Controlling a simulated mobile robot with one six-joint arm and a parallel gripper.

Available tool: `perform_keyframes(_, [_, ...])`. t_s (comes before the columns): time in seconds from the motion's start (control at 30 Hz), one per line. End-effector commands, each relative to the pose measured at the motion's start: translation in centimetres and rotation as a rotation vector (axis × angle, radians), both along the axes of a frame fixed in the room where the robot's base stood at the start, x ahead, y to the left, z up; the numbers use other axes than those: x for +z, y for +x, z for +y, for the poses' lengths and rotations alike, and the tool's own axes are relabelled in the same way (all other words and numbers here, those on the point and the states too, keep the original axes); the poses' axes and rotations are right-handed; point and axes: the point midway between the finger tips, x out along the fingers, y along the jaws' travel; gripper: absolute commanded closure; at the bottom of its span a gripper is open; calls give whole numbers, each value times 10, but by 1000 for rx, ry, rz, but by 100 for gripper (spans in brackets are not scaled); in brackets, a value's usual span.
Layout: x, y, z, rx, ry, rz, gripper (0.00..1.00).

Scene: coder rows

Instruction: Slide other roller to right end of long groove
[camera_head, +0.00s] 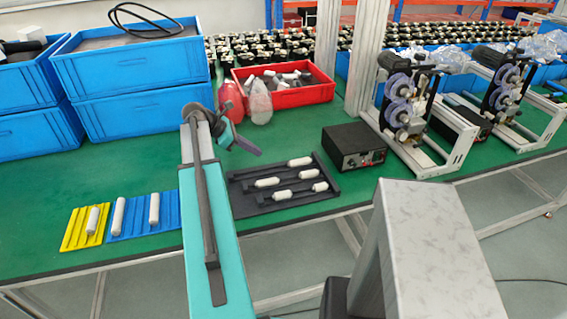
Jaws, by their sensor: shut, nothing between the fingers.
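A black grooved tray (245,205) lies on the green bench right of my arm. Several white rollers lie in its grooves: one in the back row (300,162), one at the left (267,182) and one to its right (307,174) in the middle row, one in the front row (282,195) and one at that row's right end (320,187). Which groove is the long one is hard to tell. My gripper (248,149) is shut and empty, above and behind the tray's back left corner, apart from the rollers. My arm hides the bench left of the tray.
A yellow tray (72,240) with one roller and a blue tray (135,228) with two rollers lie left. A black box (354,146) stands close right of the black tray.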

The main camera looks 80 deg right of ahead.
Motion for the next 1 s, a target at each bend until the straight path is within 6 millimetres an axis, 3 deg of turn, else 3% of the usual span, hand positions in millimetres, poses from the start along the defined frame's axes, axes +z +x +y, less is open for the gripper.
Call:
perform_keyframes(0.43, [-7, -2, -1, 4, 0, -1, 100])
perform_keyframes(1.0, [-53, -44, -20, 6, 1, -2, 100])
